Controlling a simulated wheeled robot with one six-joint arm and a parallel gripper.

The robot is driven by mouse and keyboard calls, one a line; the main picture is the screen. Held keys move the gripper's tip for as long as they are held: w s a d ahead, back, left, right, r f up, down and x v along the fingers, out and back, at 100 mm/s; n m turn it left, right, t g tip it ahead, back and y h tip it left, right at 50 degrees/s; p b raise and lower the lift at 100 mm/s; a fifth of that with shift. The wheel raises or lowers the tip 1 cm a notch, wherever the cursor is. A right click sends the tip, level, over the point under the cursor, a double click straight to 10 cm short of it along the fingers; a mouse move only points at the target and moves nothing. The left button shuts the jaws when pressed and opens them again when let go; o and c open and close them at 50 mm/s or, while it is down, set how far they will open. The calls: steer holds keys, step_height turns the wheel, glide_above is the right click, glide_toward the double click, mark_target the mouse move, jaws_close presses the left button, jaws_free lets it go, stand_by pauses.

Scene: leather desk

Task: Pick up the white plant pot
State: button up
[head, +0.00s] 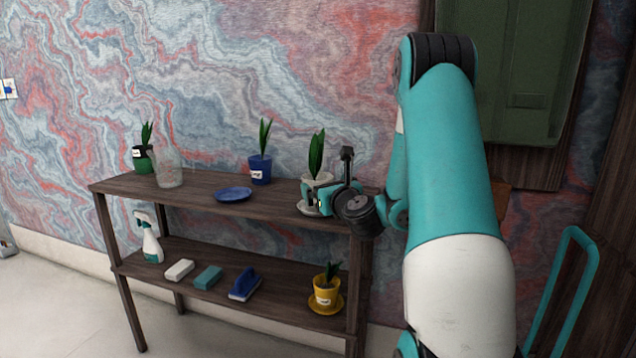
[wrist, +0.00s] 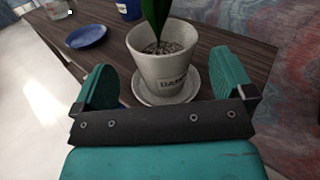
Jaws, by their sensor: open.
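The white plant pot (wrist: 162,72) holds soil and a green plant, and has a dark-lettered label on its front. It stands upright on a white saucer (wrist: 146,93). In the head view the pot (head: 313,183) is at the right end of the shelf's top board, partly hidden by my gripper (head: 322,199). In the wrist view my gripper (wrist: 165,88) is open, with one teal finger towards each side of the pot. The pot shows between and just beyond the fingers, and I cannot tell whether either finger touches it.
The wooden shelf (head: 200,191) also bears a blue plant pot (head: 260,170), a blue saucer (head: 233,194), a glass jar (head: 167,168) and a green pot (head: 142,160). Below are a spray bottle (head: 149,243), sponges, a brush (head: 245,284) and a yellow pot (head: 326,293).

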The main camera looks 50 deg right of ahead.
mark_target(323, 182)
steer(key=shift+w+d, duration=0.2)
steer(key=shift+w, duration=0.25)
steer(key=p+x, duration=0.2)
steer(key=p, duration=0.1)
steer(key=p+x, duration=0.1)
steer(key=x, duration=0.1)
steer(key=shift+d+r+p, duration=0.15)
steer(key=shift+r+p, duration=0.1)
steer(key=shift+p, duration=0.05)
steer(key=shift+w+d+f, duration=0.2)
steer(key=shift+w+f, duration=0.05)
steer(key=shift+w, duration=0.15)
steer(key=shift+r, duration=0.1)
steer(key=c, duration=1.1)
